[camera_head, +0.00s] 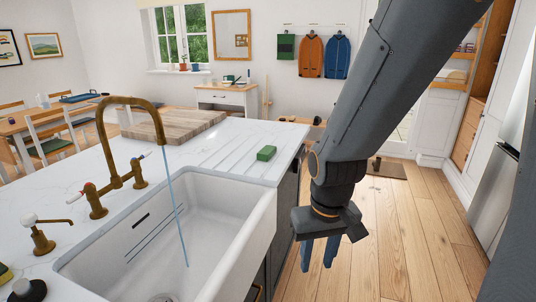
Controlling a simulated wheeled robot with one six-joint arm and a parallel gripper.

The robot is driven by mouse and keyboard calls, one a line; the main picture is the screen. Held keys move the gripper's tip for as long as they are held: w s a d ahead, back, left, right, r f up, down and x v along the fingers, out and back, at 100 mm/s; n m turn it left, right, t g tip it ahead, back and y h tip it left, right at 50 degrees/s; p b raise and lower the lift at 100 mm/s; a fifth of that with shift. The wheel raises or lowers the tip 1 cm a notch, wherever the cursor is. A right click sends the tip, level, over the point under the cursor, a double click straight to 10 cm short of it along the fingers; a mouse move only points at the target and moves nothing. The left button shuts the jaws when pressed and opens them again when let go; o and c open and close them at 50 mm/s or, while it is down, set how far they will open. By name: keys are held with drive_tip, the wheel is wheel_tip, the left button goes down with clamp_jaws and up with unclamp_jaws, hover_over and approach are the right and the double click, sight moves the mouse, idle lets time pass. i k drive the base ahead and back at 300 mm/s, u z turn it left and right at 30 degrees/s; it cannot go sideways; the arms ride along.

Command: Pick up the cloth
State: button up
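I see nothing that I can clearly tell is a cloth in the camera_head view. My gripper (318,266) hangs pointing down over the wooden floor, just right of the white sink. Its two blue fingers are apart, with nothing visible between them. A small green block (267,153), perhaps a sponge, lies on the ribbed draining part of the white counter, beyond the sink and left of my gripper.
Water runs from the brass tap (113,150) into the white sink (205,222). A wooden board (175,127) lies behind it. A soap dispenser (40,238) stands at left. Jackets (311,57) hang on the far wall. The floor (400,230) at right is clear.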

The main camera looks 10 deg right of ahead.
sight(267, 152)
drive_tip(key=z, duration=1.05)
drive_tip(key=i, duration=2.3)
drive_tip(key=u, duration=3)
